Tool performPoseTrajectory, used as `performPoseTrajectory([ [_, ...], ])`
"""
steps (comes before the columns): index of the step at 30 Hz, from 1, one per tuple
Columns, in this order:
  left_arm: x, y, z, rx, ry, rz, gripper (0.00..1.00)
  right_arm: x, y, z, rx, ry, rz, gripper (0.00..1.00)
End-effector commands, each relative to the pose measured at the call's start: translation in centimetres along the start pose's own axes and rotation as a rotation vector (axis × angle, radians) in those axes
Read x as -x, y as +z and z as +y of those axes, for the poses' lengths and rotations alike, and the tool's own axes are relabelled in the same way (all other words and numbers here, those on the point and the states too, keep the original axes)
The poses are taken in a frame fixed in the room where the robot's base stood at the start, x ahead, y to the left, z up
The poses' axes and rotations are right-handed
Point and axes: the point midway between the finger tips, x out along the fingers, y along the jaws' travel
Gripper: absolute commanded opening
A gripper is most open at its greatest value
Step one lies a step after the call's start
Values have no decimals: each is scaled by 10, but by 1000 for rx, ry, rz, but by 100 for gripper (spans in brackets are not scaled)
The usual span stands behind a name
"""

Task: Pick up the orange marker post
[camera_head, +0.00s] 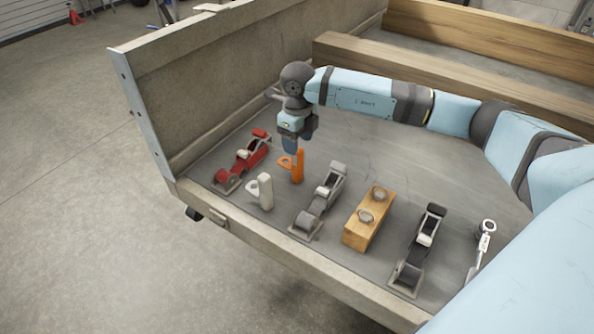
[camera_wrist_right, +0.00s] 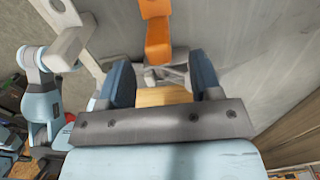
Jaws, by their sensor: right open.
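The orange marker post (camera_head: 298,167) stands upright on the grey trailer bed, with a loop handle on its left side. It also shows in the wrist view at the top centre (camera_wrist_right: 157,40), beyond my fingers. My right gripper (camera_head: 291,146) points down just above and behind the post's top in the head view. In the wrist view its two blue fingers (camera_wrist_right: 162,82) are apart, with nothing held between them. I cannot tell the exact gap between the fingertips and the post. My left gripper is not in view.
To the right are a grey ratchet (camera_head: 320,200), a wooden block (camera_head: 368,222), a dark ratchet (camera_head: 420,250) and a metal tool (camera_head: 484,243). The trailer side wall (camera_head: 220,85) rises behind.

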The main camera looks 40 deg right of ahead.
Motion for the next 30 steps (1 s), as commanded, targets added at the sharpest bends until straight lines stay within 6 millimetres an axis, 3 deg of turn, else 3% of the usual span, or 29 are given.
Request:
performPoseTrajectory([
  [5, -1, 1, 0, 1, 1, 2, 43, -10, 0, 1, 1, 0, 1, 58],
  [15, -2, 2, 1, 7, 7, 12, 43, -54, 4, 1, 0, 0, 0, 58],
  [22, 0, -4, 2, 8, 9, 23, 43, -55, 4, 1, 0, 0, -1, 58],
  [30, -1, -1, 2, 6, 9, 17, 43, -55, 4, 1, 0, 0, -1, 0],
])
